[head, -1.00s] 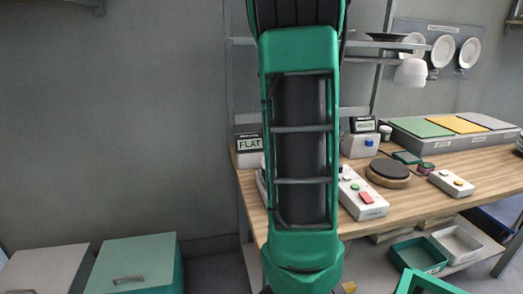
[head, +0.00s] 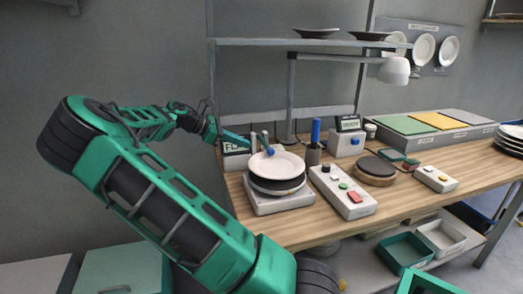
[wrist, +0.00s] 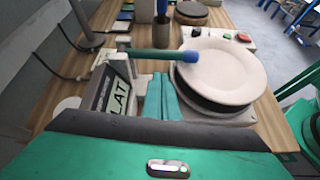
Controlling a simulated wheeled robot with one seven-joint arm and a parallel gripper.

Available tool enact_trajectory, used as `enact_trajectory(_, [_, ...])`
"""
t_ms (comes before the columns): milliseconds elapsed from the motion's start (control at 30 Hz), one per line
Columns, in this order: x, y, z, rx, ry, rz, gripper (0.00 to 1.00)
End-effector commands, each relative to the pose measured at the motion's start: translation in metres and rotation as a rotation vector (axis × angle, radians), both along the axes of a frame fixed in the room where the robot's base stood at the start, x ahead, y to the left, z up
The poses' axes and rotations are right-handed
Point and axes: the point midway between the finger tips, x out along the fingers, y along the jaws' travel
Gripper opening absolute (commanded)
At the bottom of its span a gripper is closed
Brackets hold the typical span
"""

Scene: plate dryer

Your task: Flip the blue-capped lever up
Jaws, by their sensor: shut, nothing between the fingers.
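The blue-capped lever (wrist: 160,56) shows in the wrist view as a green rod lying roughly level, with its blue cap at the right end, by the plate. In the head view its blue cap (head: 270,152) shows over the plate's left part. My gripper (wrist: 160,78) is shut and empty, its teal fingers just short of the rod in the wrist view; I cannot tell if they touch it. In the head view my gripper (head: 245,141) is left of the lever. The white plate (head: 277,166) rests over a dark disc on a pale base (head: 278,203).
A display reading "FLAT" (wrist: 117,95) stands just left of my fingers in the wrist view. A button box (head: 342,190) and a dark holder with a blue-handled tool (head: 314,142) are right of the plate. A shelf (head: 290,42) hangs above.

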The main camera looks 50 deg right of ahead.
Motion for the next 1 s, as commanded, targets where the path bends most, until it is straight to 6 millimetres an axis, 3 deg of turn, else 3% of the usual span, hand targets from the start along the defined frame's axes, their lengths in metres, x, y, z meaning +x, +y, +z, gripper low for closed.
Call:
enact_trajectory(33, [0.009, 0.017, -0.007, 0.017, 0.025, 0.027, 0.0])
enact_trajectory(167, [0.02, 0.041, -0.017, 0.045, 0.061, 0.061, 0.0])
enact_trajectory(467, [0.022, 0.046, -0.019, 0.051, 0.067, 0.067, 0.0])
enact_trajectory(667, [0.018, 0.04, -0.023, 0.051, 0.067, 0.067, 0.0])
enact_trajectory(1000, [-0.008, -0.002, -0.052, 0.052, 0.067, 0.064, 0.0])
